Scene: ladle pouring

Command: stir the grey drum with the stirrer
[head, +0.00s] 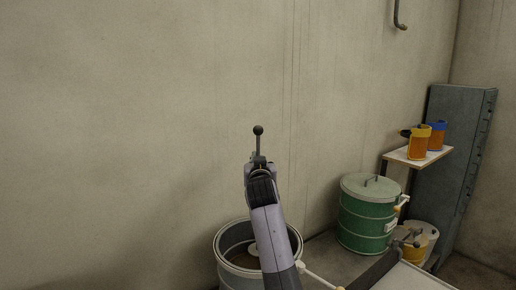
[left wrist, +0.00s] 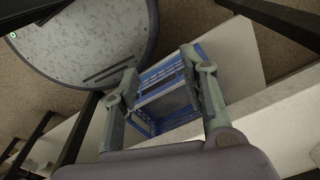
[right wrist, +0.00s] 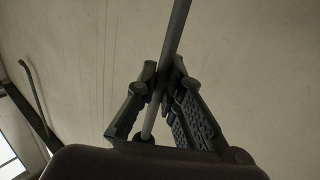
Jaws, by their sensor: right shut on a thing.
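My right gripper (head: 259,168) is raised in the middle of the head view, shut on the stirrer (head: 258,142), whose dark ball-topped handle sticks up above the fingers. In the right wrist view the fingers (right wrist: 160,85) close around its grey rod (right wrist: 176,35). The grey drum (head: 222,258) stands open below, partly covered by my right arm. A pale piece shows inside it beside the arm; I cannot tell if it is the stirrer's lower end. My left gripper (left wrist: 165,80) is open and empty, seen only in the left wrist view.
A green lidded drum (head: 366,222) stands right of the grey drum, near a yellow-and-white bucket (head: 427,230). A blue crate (left wrist: 180,110) lies beyond my left fingers, near a round grey surface (left wrist: 85,35).

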